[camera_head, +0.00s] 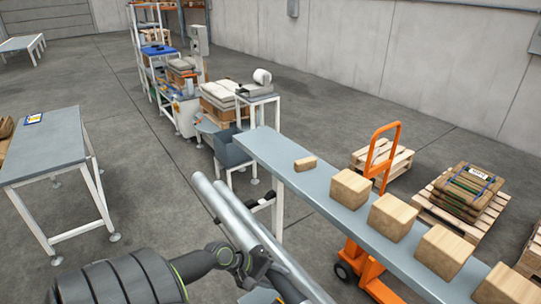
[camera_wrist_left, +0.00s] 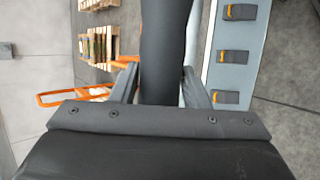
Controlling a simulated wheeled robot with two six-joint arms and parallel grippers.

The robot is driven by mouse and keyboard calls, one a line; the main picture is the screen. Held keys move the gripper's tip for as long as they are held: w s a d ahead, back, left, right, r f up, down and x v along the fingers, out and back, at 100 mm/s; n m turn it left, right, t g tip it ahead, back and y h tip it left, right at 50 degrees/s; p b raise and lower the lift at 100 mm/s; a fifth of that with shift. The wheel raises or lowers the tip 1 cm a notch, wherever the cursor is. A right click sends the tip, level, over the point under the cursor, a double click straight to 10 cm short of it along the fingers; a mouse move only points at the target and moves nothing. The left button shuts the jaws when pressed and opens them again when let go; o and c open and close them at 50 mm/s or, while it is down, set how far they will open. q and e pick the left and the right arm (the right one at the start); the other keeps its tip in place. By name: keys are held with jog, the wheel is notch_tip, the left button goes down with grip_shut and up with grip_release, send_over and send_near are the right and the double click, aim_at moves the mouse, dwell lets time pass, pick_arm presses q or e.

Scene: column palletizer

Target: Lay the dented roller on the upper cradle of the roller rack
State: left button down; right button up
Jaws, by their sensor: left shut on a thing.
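Two long grey rollers lie side by side in the lower middle of the head view: a left one (camera_head: 214,205) and a right one (camera_head: 243,222). My left gripper (camera_head: 258,264) is at their near part, shut on a roller. In the left wrist view that roller (camera_wrist_left: 166,50) is a dark cylinder running up between my two fingers (camera_wrist_left: 160,85). I cannot tell in the head view which of the two is held, and no dent shows. The roller rack and its upper cradle cannot be clearly made out. My right gripper is out of view.
A long grey conveyor (camera_head: 290,178) carries several cartons (camera_head: 394,217) just right of the rollers. An orange pallet jack (camera_head: 382,150) stands beyond it. A grey table (camera_head: 45,150) stands at left. Open floor (camera_head: 140,200) lies between the table and the rollers.

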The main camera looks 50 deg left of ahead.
pick_arm(q)
jog(key=shift+w+d+r+b, duration=0.15)
jog(key=shift+w+b, duration=0.6)
jog(key=shift+w, duration=1.05)
jog(key=shift+w+d+f+b, duration=0.15)
jog(key=shift+w+b, duration=0.6)
jog(key=shift+w, duration=1.05)
jog(key=shift+w+d+r+b, duration=0.15)
jog(key=shift+w+b, duration=0.6)
jog(key=shift+w, duration=1.05)
jog(key=shift+w+b, duration=4.4)
jog(key=shift+w, duration=1.2)
notch_tip(320, 180, down, 7)
jog(key=b, duration=0.2)
jog(key=shift+d+b, duration=0.35)
jog(key=shift+d, duration=0.1)
